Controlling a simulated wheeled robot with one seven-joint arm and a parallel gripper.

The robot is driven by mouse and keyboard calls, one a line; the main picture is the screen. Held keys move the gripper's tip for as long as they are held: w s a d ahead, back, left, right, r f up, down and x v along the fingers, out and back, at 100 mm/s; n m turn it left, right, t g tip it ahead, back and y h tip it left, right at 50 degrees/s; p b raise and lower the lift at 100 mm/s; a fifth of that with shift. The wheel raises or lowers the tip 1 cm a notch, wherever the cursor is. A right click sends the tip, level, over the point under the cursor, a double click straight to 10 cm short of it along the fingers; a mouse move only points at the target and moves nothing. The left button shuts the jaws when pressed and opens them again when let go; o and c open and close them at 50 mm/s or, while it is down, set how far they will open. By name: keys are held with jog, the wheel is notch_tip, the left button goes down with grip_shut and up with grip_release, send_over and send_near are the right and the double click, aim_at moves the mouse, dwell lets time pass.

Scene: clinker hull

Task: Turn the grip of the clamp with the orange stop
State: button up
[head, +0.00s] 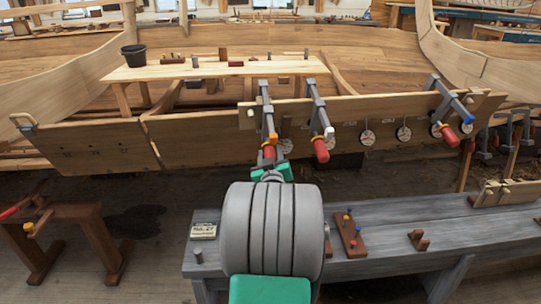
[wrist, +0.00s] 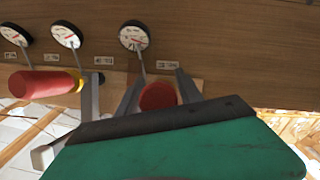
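The clamp with the orange stop (head: 273,137) is the leftmost of the clamps on the long plank in the head view. Its red grip (head: 269,152) points down towards me. In the wrist view the red grip (wrist: 158,97) shows end-on between the two grey fingers of my gripper (wrist: 160,85). The fingers stand on either side of it with what looks like a narrow gap, so my gripper seems open around the grip. The orange stop is out of the wrist view, and my arm hides much of the gripper in the head view.
A neighbouring clamp with a white stop (head: 329,132) and red grip (head: 320,150) is close to the right; its grip shows left in the wrist view (wrist: 45,82). Another clamp with a blue stop (head: 468,119) is farther right. Round gauges (head: 367,137) line the plank. A grey bench (head: 385,215) lies below.

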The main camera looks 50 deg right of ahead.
grip_shut()
jog(key=shift+f+b, duration=0.1)
jog(key=shift+b, duration=0.35)
jog(key=shift+f+m+t+y+b, duration=0.15)
jog(key=shift+m+t+y+b, duration=0.45)
jog(key=shift+b, duration=0.5)
jog(key=shift+m+y+b, duration=0.3)
jog(key=shift+m+b, duration=0.2)
jog(key=shift+b, duration=0.5)
jog(key=t+b, duration=0.1)
jog(key=m+y+b, duration=0.1)
jog(key=shift+w+a+m+t+b, duration=0.2)
jog(key=shift+m+t+b, duration=0.1)
jog(key=shift+t+b, duration=0.1)
jog(key=shift+a+r+m+t+y+b, duration=0.1)
jog(key=shift+r+m+t+y+b, duration=0.2)
jog(key=shift+m+y+b, duration=0.3)
